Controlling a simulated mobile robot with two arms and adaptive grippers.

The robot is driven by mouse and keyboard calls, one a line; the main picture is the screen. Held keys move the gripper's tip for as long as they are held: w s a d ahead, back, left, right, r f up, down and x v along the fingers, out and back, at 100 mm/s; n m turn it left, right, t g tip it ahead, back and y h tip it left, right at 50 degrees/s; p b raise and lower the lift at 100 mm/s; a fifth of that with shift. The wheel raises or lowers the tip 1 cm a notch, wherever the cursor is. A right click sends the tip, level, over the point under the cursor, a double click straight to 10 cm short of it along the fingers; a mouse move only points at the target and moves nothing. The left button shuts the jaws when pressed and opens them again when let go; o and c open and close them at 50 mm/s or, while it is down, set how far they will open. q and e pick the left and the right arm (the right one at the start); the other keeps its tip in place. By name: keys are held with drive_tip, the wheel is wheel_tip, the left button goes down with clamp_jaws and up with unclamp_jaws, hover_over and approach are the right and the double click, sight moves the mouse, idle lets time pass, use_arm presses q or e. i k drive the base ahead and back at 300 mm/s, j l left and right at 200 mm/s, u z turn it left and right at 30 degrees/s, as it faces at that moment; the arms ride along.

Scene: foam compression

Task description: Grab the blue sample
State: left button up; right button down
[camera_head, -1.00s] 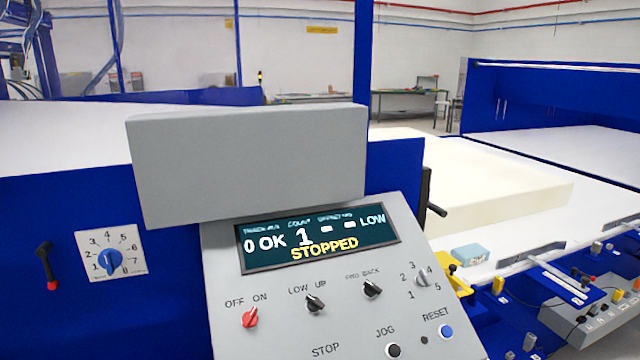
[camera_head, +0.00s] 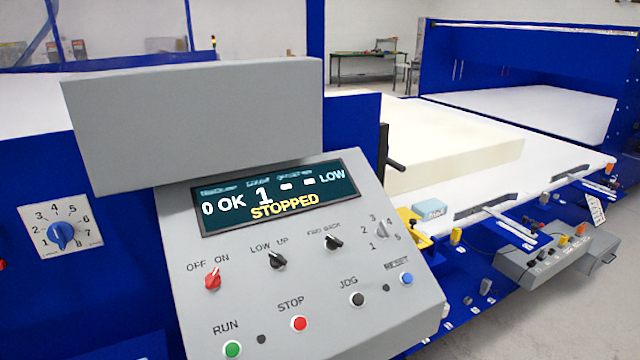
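The blue sample (camera_head: 433,209) is a small light-blue block in the head view, right of the control panel. It rests on the white table surface near its front edge, just behind a yellow part. Faint marks show on its front face, too small to read. Neither of my grippers is in view, and nothing is touching the sample from above.
A grey control panel (camera_head: 300,262) with a screen reading STOPPED fills the middle foreground. A large cream foam block (camera_head: 455,150) lies behind the sample. A yellow bracket (camera_head: 412,222) stands beside it. A second grey control box (camera_head: 545,262) is at right, with open floor beyond.

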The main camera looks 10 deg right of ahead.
sight(430, 209)
drive_tip(key=z, duration=0.95)
drive_tip(key=i+l+z, duration=0.2)
drive_tip(key=z, duration=0.25)
drive_tip(key=i+l+z, duration=0.15)
drive_tip(key=z, duration=0.3)
drive_tip(key=i+z, duration=0.3)
drive_tip(key=z, duration=0.15)
drive_tip(key=i, duration=2.7)
drive_tip(key=i+l+u, duration=0.1)
drive_tip(key=i, duration=1.25)
drive_tip(key=i+l, duration=0.15)
drive_tip(key=i, duration=1.2)
drive_tip(key=u, duration=0.45)
drive_tip(key=i+u, duration=0.15)
drive_tip(key=u, duration=0.25)
drive_tip(key=l+u, duration=0.1)
drive_tip(key=u, duration=0.35)
drive_tip(key=i+l+u, duration=0.1)
drive_tip(key=u, duration=2.35)
